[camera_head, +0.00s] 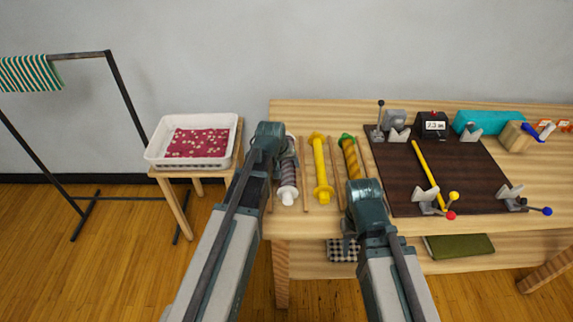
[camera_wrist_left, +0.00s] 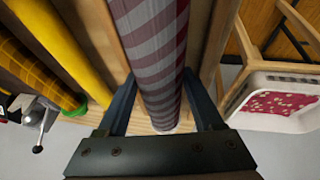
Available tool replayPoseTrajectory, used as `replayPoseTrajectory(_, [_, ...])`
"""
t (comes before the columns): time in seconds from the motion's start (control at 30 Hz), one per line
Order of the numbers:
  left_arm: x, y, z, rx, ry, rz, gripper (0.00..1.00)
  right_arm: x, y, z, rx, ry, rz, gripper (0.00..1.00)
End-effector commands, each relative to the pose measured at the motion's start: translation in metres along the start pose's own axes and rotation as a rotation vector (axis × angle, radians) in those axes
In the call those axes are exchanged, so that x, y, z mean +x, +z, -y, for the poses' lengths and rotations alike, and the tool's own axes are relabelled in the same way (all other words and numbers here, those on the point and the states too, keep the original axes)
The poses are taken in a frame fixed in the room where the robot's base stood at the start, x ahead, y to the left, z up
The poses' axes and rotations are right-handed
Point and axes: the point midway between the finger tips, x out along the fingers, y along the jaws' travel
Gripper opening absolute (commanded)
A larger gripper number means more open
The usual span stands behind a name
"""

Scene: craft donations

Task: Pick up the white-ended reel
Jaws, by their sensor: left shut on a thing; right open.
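The white-ended reel (camera_head: 287,185) carries a grey and dark red striped roll and lies in the leftmost place on the wooden table. Its near white end shows beside my left arm in the head view, which hides part of it. In the left wrist view the striped roll (camera_wrist_left: 152,50) runs between the fingers of my left gripper (camera_wrist_left: 160,92), which is shut on it. The reel looks still down at table level. My right gripper (camera_head: 352,222) is open, low near the table's front edge, mostly hidden by its own wrist.
A yellow reel (camera_head: 320,165) and a green-ended reel (camera_head: 350,158) lie to the right, between thin wooden strips. A dark board (camera_head: 470,175) with clamps and a yellow rod lies further right. A white tray (camera_head: 150,152) stands on a stool to the left.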

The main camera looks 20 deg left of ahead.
Motion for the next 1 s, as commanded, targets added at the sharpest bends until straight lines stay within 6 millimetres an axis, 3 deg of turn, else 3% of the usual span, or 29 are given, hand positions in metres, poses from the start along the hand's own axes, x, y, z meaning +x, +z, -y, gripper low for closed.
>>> replayPoseTrajectory(0.6, [-0.077, -0.032, -0.017, 0.0, 0.0, -0.001, 0.0, -0.085, 0.005, -0.008, 0.0, 0.0, 0.0, 0.5])
replayPoseTrajectory(0.77, [-0.087, -0.036, -0.019, 0.0, 0.0, 0.0, 0.0, -0.096, 0.006, -0.009, 0.0, 0.0, 0.0, 0.5])
replayPoseTrajectory(1.0, [-0.087, -0.036, -0.019, 0.0, 0.0, -0.001, 0.0, -0.095, 0.006, -0.009, 0.0, 0.0, 0.0, 0.5])
